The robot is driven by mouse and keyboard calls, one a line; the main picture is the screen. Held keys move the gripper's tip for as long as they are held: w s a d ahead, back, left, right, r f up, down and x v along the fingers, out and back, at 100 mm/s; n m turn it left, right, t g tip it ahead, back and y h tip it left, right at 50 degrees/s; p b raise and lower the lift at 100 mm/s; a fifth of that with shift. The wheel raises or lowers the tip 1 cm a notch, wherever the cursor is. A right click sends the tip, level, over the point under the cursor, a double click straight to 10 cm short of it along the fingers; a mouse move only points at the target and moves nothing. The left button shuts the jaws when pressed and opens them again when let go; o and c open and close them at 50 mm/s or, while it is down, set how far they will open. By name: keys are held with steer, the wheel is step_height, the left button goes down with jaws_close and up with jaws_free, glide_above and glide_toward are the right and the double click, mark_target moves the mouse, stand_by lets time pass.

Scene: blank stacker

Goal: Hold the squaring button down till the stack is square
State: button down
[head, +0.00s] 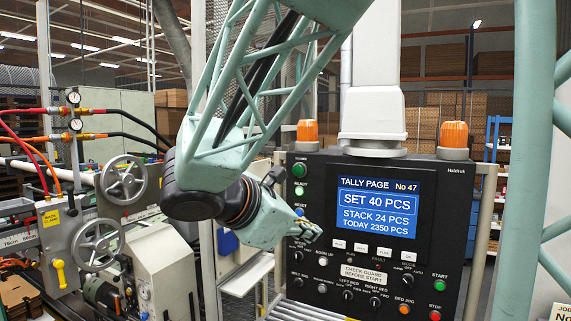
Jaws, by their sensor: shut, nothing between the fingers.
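The black control panel (430,262) fills the lower right, with a blue screen (377,208) reading "TALLY PAGE No 47", "SET 40 PCS", "STACK 24 PCS", "TODAY 2350 PCS". My gripper (314,233) is shut and empty, in front of the panel's left part, left of the screen. I cannot tell whether it touches the panel. Above it are a green button (299,169), a pale green button (299,191) and a blue button (299,212). No label I can read names a squaring button. I cannot make out the stack.
Two orange beacons (307,134) (453,136) stand on the panel's top. Start (439,286), bed jog (404,309) and stop (435,315) buttons sit low right, with knobs around. Handwheels (124,178) and hoses (40,140) are at left.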

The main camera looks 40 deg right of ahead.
mark_target(297, 171)
steer(key=w+r+n+t+h+p, duration=0.1)
steer(key=w+r+n+t+p, duration=0.1)
steer(key=w+r, duration=0.4)
steer(key=w+r+n+t+h+p, duration=0.2)
steer(key=w+r+n+p, duration=0.2)
steer(key=w, duration=0.6)
steer(key=shift+d+r+n, duration=0.25)
steer(key=shift+r+n, duration=0.6)
steer(key=shift+n, duration=0.05)
steer(key=shift+w+d, duration=0.1)
steer(key=shift+d, duration=0.05)
steer(key=shift+p+x, duration=1.15)
steer(key=shift+x, duration=5.7)
steer(key=shift+f, duration=0.1)
